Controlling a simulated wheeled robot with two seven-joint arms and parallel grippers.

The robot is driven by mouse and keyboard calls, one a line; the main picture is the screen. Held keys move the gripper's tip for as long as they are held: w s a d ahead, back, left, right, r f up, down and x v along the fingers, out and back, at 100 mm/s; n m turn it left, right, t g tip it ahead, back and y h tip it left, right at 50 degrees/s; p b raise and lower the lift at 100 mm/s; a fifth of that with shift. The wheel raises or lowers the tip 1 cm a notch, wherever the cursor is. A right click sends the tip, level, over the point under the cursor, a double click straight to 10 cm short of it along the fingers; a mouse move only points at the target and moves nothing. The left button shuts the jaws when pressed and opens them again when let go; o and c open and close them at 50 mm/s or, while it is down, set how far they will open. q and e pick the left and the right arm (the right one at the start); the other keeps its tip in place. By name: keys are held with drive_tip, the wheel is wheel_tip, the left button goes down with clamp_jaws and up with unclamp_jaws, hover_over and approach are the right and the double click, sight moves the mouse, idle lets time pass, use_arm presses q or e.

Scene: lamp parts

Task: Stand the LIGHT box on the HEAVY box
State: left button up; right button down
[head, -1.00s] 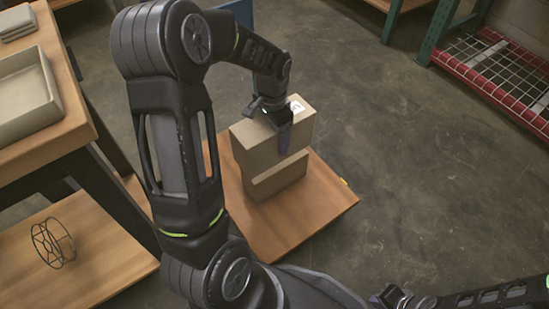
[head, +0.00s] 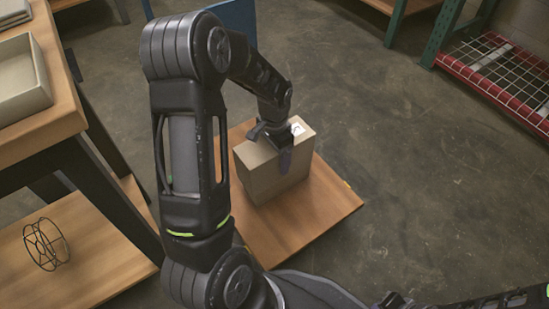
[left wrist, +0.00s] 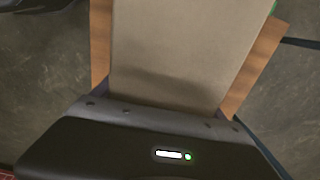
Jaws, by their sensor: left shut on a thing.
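A tan cardboard box (head: 276,178) with a white mark on its top is upright over a low wooden board, in the middle of the head view. My left gripper (head: 280,150) is shut on its top edge, with one dark finger down the near face. A plain tan face of the box (left wrist: 185,50) fills the middle of the left wrist view. Only one box outline shows clearly; whether another box is hidden under or behind it, I cannot tell. No LIGHT or HEAVY lettering is readable. Part of my right gripper (head: 394,301) shows at the bottom edge; its jaws are unclear.
The wooden board (head: 325,205) has bare room right of and in front of the box. A wooden table (head: 70,115) with a beige tray (head: 22,80) stands at left, a wire frame (head: 46,245) on its lower shelf. A red-edged rack (head: 490,80) is at upper right.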

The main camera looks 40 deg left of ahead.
use_arm(q)
drive_tip(key=shift+f, duration=0.15)
drive_tip(key=shift+f, duration=0.15)
drive_tip(key=o, duration=1.9)
wheel_tip(320, 180, up, 12)
drive_tip(key=p, duration=0.4)
drive_tip(key=shift+r+p, duration=0.2)
drive_tip(key=shift+p, duration=0.1)
